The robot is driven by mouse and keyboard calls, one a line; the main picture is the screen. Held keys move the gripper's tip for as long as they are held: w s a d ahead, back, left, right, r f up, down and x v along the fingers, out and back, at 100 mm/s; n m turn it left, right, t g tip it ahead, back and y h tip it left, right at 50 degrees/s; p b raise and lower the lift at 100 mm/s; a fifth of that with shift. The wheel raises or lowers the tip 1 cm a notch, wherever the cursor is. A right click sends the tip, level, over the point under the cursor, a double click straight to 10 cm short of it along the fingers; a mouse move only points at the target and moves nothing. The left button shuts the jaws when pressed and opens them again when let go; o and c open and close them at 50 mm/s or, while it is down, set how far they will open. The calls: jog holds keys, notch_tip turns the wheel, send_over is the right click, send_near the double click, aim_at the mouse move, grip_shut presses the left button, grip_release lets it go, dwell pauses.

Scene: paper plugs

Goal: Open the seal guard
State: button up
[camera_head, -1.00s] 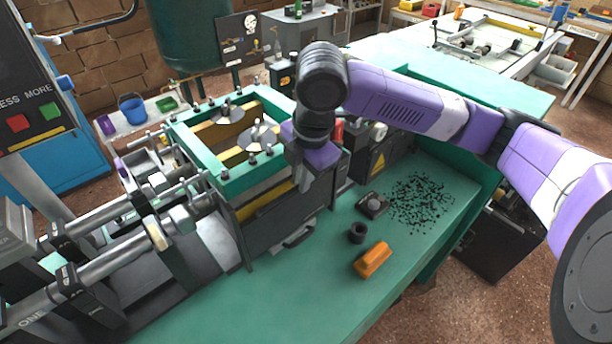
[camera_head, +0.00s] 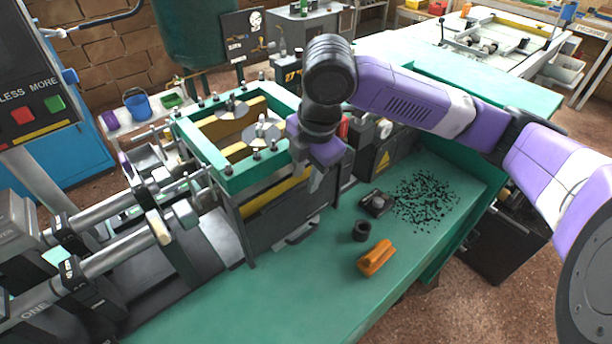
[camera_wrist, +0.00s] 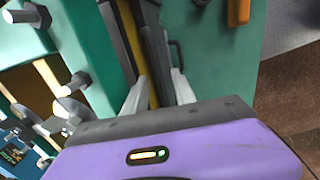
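The seal guard seems to be the dark panel (camera_head: 268,228) on the near side of the green-framed machine (camera_head: 232,182). It stands upright, with a dark bar handle (camera_head: 302,234) low on its face. The handle also shows in the wrist view (camera_wrist: 178,52). My gripper (camera_head: 318,184) points down at the right end of the panel's top edge. In the wrist view my gripper (camera_wrist: 160,84) has its two pale fingers apart, with the dark panel edge and a yellow strip showing between them. Contact cannot be told.
On the green bench (camera_head: 290,300) are an orange block (camera_head: 376,258), a black ring (camera_head: 361,231), a small dark box with a knob (camera_head: 377,202) and scattered black bits (camera_head: 428,200). The bench in front of the panel is mostly clear. Bolts stand along the green frame.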

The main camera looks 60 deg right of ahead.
notch_tip(320, 180, up, 7)
jog(key=s, duration=0.1)
jog(key=shift+a+f, duration=0.15)
jog(key=shift+f, duration=0.05)
jog(key=shift+s, duration=0.15)
dwell(0.4)
